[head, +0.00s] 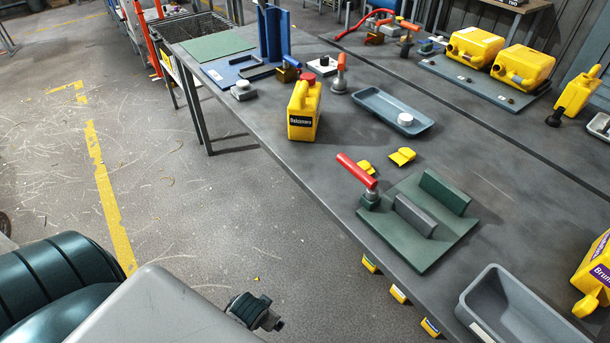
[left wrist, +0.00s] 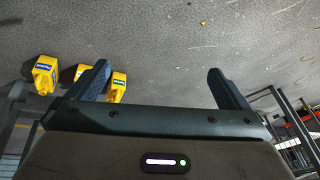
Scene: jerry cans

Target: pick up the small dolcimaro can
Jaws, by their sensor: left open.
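A small yellow can (head: 304,112) with a red cap and a black label, which seems to read Dolcimaro, stands upright on the grey workbench (head: 330,165), near its left edge, in the head view. My left gripper (head: 268,314) is low over the floor beside the bench, well apart from the can. In the left wrist view my left gripper (left wrist: 158,72) has its two fingers spread wide with nothing between them. The small can on the bench cannot be made out in the wrist view. My right gripper is not in view.
A green fixture (head: 420,250) with a red-handled clamp, a grey tray (head: 425,125) and a blue fixture (head: 275,40) stand on the bench. Several yellow items (head: 398,293) show below the bench edge. Open floor (head: 190,180) lies left.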

